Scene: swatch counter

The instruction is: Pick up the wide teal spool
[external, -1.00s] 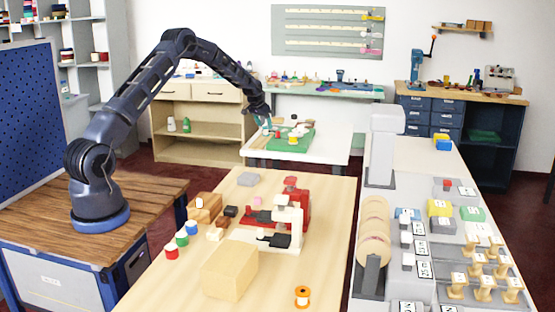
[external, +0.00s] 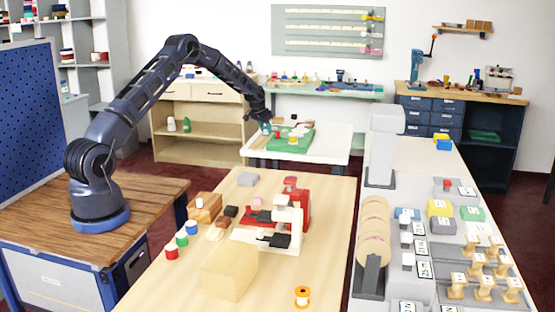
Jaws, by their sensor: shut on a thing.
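My gripper (external: 264,122) is at the far end of my outstretched arm, over the left part of the white table at the back. It is shut on a small teal thing, which looks like the wide teal spool (external: 266,129). The spool is tiny in this view and partly covered by the gripper. I cannot tell whether it touches the table or hangs just above it. A green mat (external: 291,144) with a few small objects on it lies just right of the gripper.
The white table (external: 330,146) has free room right of the mat. In front, a wooden table (external: 325,225) carries a red and white machine (external: 290,220), a wooden block (external: 229,272), several small spools and an orange spool (external: 302,297).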

